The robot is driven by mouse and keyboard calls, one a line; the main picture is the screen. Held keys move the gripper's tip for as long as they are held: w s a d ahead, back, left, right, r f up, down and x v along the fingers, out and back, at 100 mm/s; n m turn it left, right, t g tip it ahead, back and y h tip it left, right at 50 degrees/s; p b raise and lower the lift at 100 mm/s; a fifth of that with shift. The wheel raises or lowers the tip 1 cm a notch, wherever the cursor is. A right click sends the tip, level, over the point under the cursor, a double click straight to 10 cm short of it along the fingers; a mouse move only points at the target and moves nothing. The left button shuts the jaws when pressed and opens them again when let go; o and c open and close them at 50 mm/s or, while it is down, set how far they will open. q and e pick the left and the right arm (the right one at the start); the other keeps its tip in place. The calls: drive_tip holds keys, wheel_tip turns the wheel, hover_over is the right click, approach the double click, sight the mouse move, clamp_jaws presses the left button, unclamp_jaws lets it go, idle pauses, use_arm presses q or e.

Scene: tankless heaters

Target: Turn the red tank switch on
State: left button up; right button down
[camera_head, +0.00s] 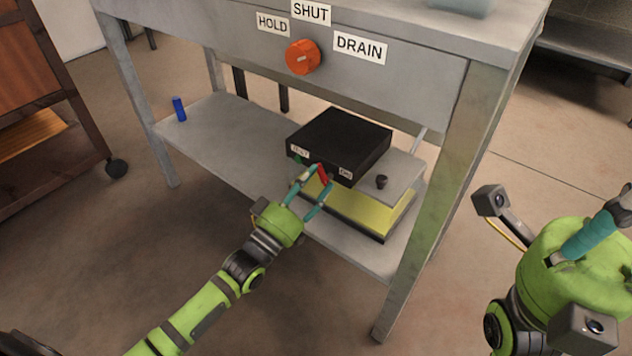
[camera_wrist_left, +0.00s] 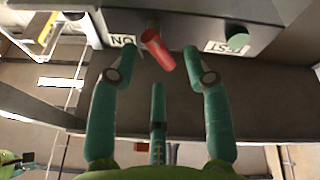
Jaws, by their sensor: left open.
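The red switch (camera_head: 322,174) is a small lever on the front face of a black box (camera_head: 345,138). The box front has a TEST label (camera_head: 300,149) on the left and an ON label (camera_head: 345,173) on the right. My left gripper (camera_head: 321,180) is open at the box front, with its fingertips on either side of the switch. In the left wrist view, which is upside down, the red switch (camera_wrist_left: 157,48) stands tilted between the open fingertips (camera_wrist_left: 151,60). I cannot tell whether a finger touches it. My right gripper (camera_head: 592,238) is only partly in view at the right, away from the box.
The black box sits above a yellow unit (camera_head: 370,210) on the lower shelf (camera_head: 220,150) of a metal table. An orange knob (camera_head: 302,57) with HOLD, SHUT and DRAIN labels is on the table front. A table leg (camera_head: 440,190) stands right of the box. A blue cylinder (camera_head: 179,109) stands left.

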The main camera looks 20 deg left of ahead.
use_arm(q)
drive_tip(key=shift+w+d+r, duration=0.25)
drive_tip(key=shift+w, duration=0.35)
clamp_jaws()
